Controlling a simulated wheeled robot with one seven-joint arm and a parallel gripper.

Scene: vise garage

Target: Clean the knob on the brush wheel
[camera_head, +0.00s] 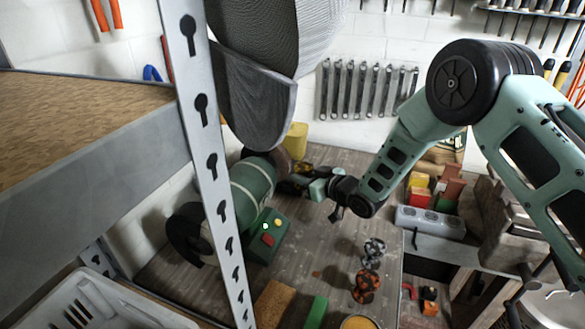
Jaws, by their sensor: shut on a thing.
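The green bench grinder (254,185) stands on the workbench left of centre, with a red button and a yellow one on its front box. A brownish round wheel, which looks like the brush wheel (282,161), is at its far right end. My gripper (291,186) reaches in from the right, close beside that wheel. It is shut on a small dark thing that looks like a knob, mostly hidden at this size; I cannot tell whether it touches the wheel. On the bench are an orange-and-black knob (366,286) and a greyish one (374,248).
A perforated metal upright (213,165) and a shelf (95,165) block the left. A large grey ribbed object (262,92) hangs above the grinder. A yellow block (295,140) stands behind it. A green block (316,312) lies in front. The bench middle is mostly clear.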

